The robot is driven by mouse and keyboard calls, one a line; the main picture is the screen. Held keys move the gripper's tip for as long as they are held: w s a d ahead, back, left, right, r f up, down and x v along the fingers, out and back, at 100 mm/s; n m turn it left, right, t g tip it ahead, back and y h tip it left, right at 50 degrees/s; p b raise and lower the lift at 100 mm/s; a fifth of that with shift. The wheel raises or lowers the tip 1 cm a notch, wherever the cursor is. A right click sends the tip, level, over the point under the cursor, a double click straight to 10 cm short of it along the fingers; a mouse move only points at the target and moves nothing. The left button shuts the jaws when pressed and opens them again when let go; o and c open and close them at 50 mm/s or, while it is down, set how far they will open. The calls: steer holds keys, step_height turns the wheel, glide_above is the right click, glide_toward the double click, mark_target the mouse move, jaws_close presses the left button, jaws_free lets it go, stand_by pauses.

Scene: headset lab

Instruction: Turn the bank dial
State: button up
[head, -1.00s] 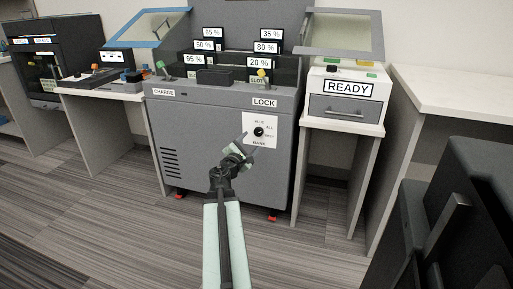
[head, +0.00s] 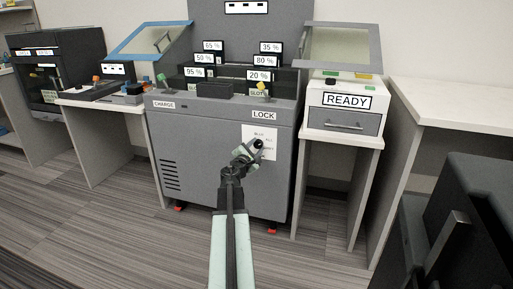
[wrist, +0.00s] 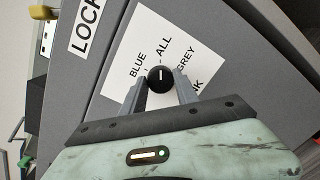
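The bank dial is a round black knob with a white pointer line, on a white label plate on the front of the grey cabinet. In the wrist view the dial (wrist: 160,79) sits between my two fingertips, and its pointer line points up toward ALL. BLUE is to the left and GREY to the right on the label plate (wrist: 203,50). My gripper (wrist: 159,84) is open, with one finger on each side of the dial; I see no clear contact. In the head view my gripper (head: 250,150) is at the dial (head: 258,143) and covers part of the label plate.
The grey cabinet (head: 215,130) carries CHARGE and LOCK labels and percent-marked slots on top. A READY drawer unit (head: 345,105) stands on a stand to the right. A dark chair-like object (head: 455,225) is at lower right. The striped floor is clear at left.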

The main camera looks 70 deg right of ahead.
jaws_close()
steer(key=shift+d, duration=0.15)
steer(key=shift+a+m, duration=0.2)
steer(key=shift+m, duration=0.1)
steer(key=m+p, duration=0.1)
steer(key=m, duration=0.9)
steer(key=shift+s+m+t+y, duration=0.1)
steer(key=shift+m+t+y, duration=0.3)
steer(key=shift+p, duration=0.3)
steer(key=o, duration=0.8)
jaws_free()
